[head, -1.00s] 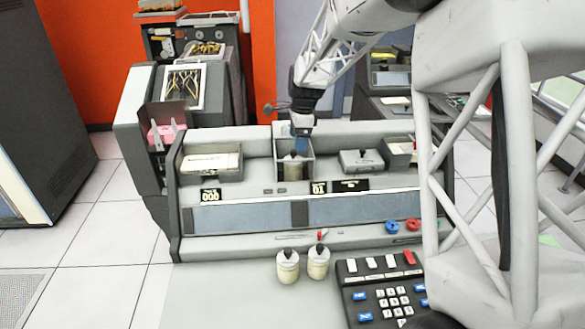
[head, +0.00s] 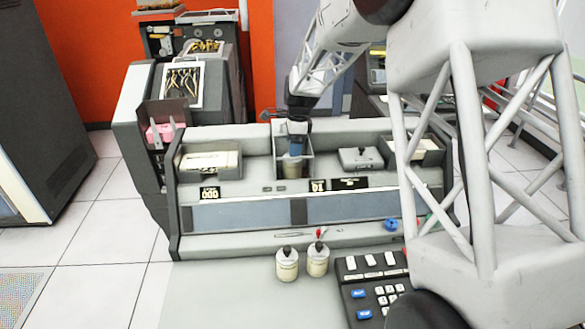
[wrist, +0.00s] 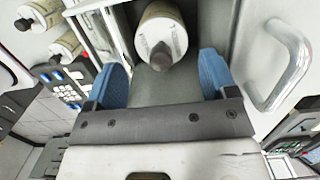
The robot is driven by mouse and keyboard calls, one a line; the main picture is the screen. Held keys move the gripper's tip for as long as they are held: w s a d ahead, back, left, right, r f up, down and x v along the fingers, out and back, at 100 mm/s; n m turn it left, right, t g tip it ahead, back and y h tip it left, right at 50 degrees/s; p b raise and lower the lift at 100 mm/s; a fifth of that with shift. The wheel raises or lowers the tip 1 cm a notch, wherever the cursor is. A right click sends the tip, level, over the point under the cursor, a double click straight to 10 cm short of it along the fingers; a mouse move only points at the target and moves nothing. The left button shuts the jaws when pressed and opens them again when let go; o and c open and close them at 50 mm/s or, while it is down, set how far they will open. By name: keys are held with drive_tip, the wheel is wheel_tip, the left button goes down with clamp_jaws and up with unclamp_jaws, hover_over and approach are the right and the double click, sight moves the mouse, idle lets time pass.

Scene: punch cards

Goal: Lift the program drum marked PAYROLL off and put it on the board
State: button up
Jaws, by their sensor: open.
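A cream drum (head: 291,170) with a dark knob stands in the open-topped compartment (head: 308,163) at the middle of the console. It also shows in the wrist view (wrist: 163,20), with small lettering I cannot read. My gripper (head: 296,150) is over this compartment, pointing down. In the wrist view its blue fingers (wrist: 162,78) are apart, with the drum's knob just beyond the gap and nothing held. Two similar drums, a left one (head: 287,265) and a right one (head: 317,260), stand upright on the pale desktop (head: 220,295). I cannot tell which drum is marked PAYROLL.
The compartment walls stand close around my fingers. A metal handle (wrist: 290,65) shows at the right in the wrist view. A card tray (head: 210,160) is left on the console, a grey lidded block (head: 360,160) right. A keypad (head: 375,285) is beside the desktop drums. The desktop's left is clear.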

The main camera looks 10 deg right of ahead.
drive_tip(key=shift+f, duration=0.25)
drive_tip(key=shift+a+f, duration=0.15)
drive_tip(key=shift+f, duration=1.1)
drive_tip(key=shift+a+f, duration=0.15)
drive_tip(key=shift+f, duration=1.1)
drive_tip(key=shift+c, duration=0.4)
drive_tip(key=c, duration=0.8)
drive_tip(key=shift+r, duration=0.1)
drive_tip(key=shift+w, duration=0.1)
drive_tip(key=shift+r, duration=5)
drive_tip(key=shift+r, duration=0.2)
